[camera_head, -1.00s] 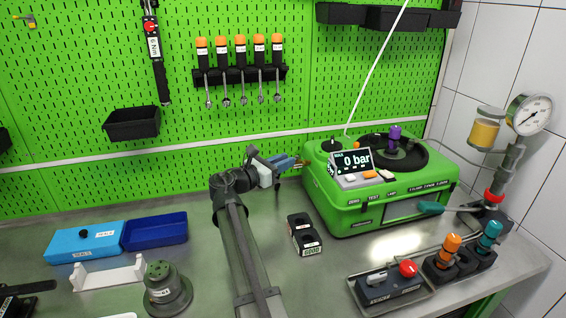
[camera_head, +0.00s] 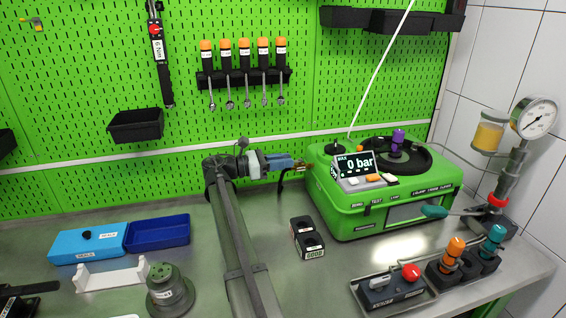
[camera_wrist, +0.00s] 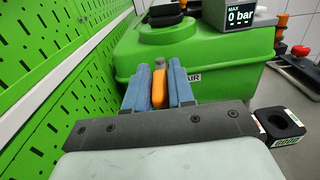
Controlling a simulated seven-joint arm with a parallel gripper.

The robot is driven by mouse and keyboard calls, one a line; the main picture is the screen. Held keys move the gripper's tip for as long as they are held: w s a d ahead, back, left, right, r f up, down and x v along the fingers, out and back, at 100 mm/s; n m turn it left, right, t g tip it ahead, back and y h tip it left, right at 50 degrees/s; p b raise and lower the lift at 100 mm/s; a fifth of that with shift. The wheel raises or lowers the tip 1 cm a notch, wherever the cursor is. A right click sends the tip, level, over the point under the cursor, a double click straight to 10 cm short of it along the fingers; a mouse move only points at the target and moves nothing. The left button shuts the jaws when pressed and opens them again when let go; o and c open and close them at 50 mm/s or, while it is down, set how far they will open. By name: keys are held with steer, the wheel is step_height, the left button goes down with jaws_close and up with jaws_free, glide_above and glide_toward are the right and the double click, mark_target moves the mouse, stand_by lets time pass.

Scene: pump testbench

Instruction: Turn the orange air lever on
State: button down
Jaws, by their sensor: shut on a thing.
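The orange air lever (camera_wrist: 158,88) shows in the wrist view between my two blue fingers, at the side of the green test machine. My gripper (camera_wrist: 158,90) is shut on it. A label reading AIR (camera_wrist: 193,78) is on the machine's side just right of the fingers. In the head view my gripper (camera_head: 288,163) reaches from the left to the left side of the green machine (camera_head: 345,212); the lever is mostly hidden there. The machine's display (camera_head: 354,164) reads 0 bar, with MAX above.
The green pegboard (camera_head: 90,90) rises close behind my gripper. A blue box (camera_head: 158,233) lies at left. A control box with a red knob (camera_head: 411,271) is at front right.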

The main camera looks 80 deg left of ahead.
steer(key=c, duration=1)
jaws_free()
steer(key=shift+c, duration=0.2)
steer(key=s, duration=1.3)
steer(key=shift+s, duration=0.4)
steer(key=shift+a, duration=0.1)
